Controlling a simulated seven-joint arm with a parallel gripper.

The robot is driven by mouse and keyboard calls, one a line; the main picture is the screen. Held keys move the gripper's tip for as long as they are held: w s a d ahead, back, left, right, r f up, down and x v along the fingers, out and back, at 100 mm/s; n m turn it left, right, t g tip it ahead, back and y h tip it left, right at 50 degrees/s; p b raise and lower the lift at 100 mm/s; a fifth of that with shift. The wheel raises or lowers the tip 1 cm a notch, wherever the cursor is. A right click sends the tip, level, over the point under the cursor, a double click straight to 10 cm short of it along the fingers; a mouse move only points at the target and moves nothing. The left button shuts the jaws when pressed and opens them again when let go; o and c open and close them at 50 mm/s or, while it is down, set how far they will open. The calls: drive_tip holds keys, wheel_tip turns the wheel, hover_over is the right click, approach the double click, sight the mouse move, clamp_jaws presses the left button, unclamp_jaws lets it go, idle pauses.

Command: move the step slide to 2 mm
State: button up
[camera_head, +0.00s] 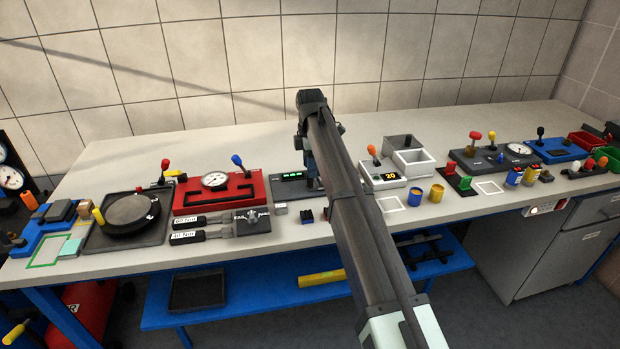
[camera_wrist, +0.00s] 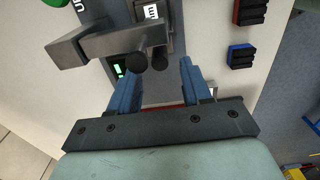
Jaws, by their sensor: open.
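The dark plate with small green lights (camera_head: 290,184) stands on the bench just left of my gripper (camera_head: 312,172); I take it to be the step slide's base. The wrist view shows a dark plate between and beyond the fingers, with a grey metal bar (camera_wrist: 95,44) lying across it and a white "mm" label (camera_wrist: 151,12). My arm hides part of the fixture in the head view, and the slide's reading cannot be made out.
A red panel with a dial (camera_head: 215,180) stands to the left. A white box reading 20 (camera_head: 390,178) and yellow and blue cups (camera_head: 415,196) stand to the right. Small dark and blue blocks (camera_head: 306,215) lie in front. In the wrist view, red and blue blocks (camera_wrist: 241,56) lie at right.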

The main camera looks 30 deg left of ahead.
sight(310, 186)
drive_tip(key=shift+f, duration=2.6)
drive_tip(key=shift+c, duration=0.4)
clamp_jaws()
